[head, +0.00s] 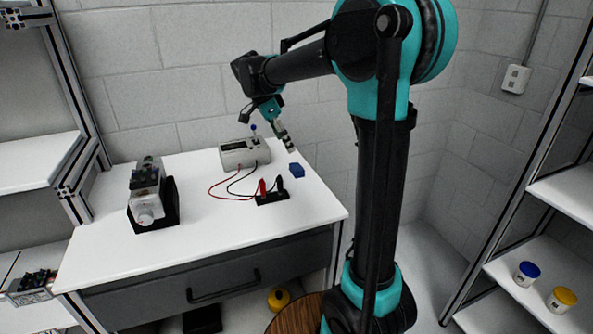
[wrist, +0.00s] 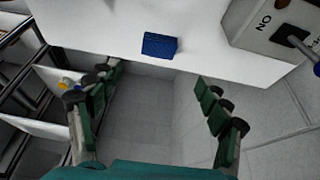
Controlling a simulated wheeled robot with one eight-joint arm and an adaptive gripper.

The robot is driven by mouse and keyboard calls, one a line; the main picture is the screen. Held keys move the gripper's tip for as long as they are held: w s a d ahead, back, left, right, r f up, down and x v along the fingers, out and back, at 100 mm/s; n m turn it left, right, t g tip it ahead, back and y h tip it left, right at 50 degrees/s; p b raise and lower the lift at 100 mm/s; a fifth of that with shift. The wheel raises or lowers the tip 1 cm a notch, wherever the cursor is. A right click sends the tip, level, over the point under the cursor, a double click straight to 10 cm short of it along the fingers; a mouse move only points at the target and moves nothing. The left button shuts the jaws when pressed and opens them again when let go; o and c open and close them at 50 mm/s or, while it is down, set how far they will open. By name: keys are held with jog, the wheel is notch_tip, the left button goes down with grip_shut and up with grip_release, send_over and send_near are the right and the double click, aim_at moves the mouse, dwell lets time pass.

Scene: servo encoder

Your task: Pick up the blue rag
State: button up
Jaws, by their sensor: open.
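The blue rag (head: 296,170) is a small, folded-looking block near the right edge of the white table in the head view. In the wrist view the blue rag (wrist: 160,46) lies on the table top near its edge, ahead of and between my fingers. My gripper (head: 288,140) is above the table's right rear part, higher than the rag and slightly left of it in the head view. In the wrist view my gripper (wrist: 158,84) has its fingers wide apart with nothing between them. The rag is apart from the fingers.
On the table (head: 230,219), a grey meter box (head: 244,153) stands left of the rag. Red and black leads run to a black block (head: 271,197) in front. A motor-like device (head: 148,195) stands at the left. Shelves flank both sides, with lidded jars (head: 527,273) at the right.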

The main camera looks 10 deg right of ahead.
send_over(296, 167)
jog(key=a, duration=0.2)
notch_tip(296, 167, down, 5)
jog(key=shift+d+f, duration=0.1)
jog(key=shift+a+x, duration=0.2)
jog(key=shift+x, duration=2.35)
jog(key=shift+c, duration=0.5)
jog(key=c, duration=0.9)
jog(key=shift+c, duration=0.2)
notch_tip(296, 167, up, 20)
